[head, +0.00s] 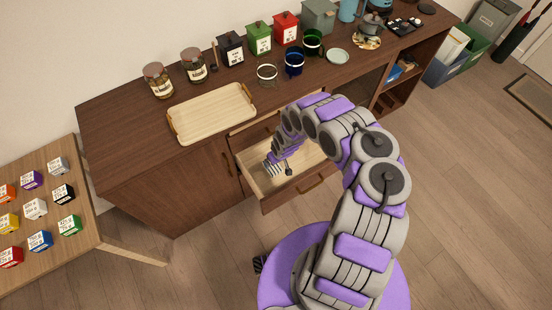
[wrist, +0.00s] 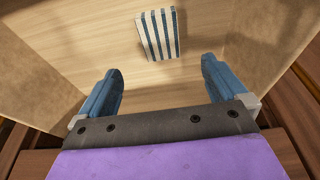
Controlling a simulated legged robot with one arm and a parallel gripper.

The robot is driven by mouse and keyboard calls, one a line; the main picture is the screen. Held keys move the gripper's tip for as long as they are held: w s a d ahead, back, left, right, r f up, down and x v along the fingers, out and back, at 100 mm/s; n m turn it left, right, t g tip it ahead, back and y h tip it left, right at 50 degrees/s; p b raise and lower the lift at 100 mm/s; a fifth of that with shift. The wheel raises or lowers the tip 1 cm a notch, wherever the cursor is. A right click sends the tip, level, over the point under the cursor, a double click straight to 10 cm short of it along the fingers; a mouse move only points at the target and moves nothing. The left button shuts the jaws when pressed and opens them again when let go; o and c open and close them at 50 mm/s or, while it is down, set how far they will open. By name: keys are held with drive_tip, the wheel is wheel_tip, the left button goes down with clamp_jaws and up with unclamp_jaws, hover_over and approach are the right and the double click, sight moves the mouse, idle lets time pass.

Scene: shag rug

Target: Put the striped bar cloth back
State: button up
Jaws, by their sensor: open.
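The striped bar cloth (wrist: 158,35), blue and white, is a small folded piece inside the open drawer (head: 311,179). In the wrist view it lies on the pale drawer floor, beyond my fingertips and roughly between their lines. In the head view a small striped patch (head: 268,169) that looks like the cloth shows beside my gripper (head: 281,165). In the wrist view my gripper (wrist: 162,67) has its two blue fingers wide apart with nothing between them. It reaches down into the drawer and is apart from the cloth. My arm hides part of the drawer.
The drawer walls stand close around my gripper. On the sideboard are a wooden tray (head: 178,126), jars (head: 158,80), canisters (head: 259,38) and glasses (head: 294,63). A side table (head: 122,252) with several coloured boxes stands at left. The floor in front is mostly clear.

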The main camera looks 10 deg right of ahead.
drive_tip(key=d+r+m+g+h, duration=0.1)
drive_tip(key=d+r+h, duration=0.3)
drive_tip(key=d+r, duration=1.15)
drive_tip(key=s+d+r+m+g+h, duration=0.1)
drive_tip(key=s+r, duration=0.2)
drive_tip(key=r, duration=0.6)
drive_tip(key=s+d+r+m+g, duration=0.1)
drive_tip(key=s+d+r, duration=0.1)
drive_tip(key=r, duration=0.7)
drive_tip(key=s+a+r+m+y, duration=0.1)
drive_tip(key=s+a+r, duration=0.4)
drive_tip(key=s+r, duration=0.3)
drive_tip(key=s+a+r+m, duration=0.1)
drive_tip(key=s+a+r, duration=0.3)
drive_tip(key=s+r, duration=0.45)
drive_tip(key=s+a+r+y, duration=0.1)
drive_tip(key=s+a+r, duration=0.1)
drive_tip(key=s+a, duration=0.3)
drive_tip(key=s+a+r+n+g+y, duration=0.1)
drive_tip(key=s+a, duration=0.4)
drive_tip(key=s, duration=0.7)
wheel_tip(320, 180, up, 2)
drive_tip(key=shift+s+a+r+g+y, duration=0.25)
drive_tip(key=shift+s+g+y, duration=0.1)
drive_tip(key=shift+y, duration=0.15)
drive_tip(key=shift+d, duration=0.1)
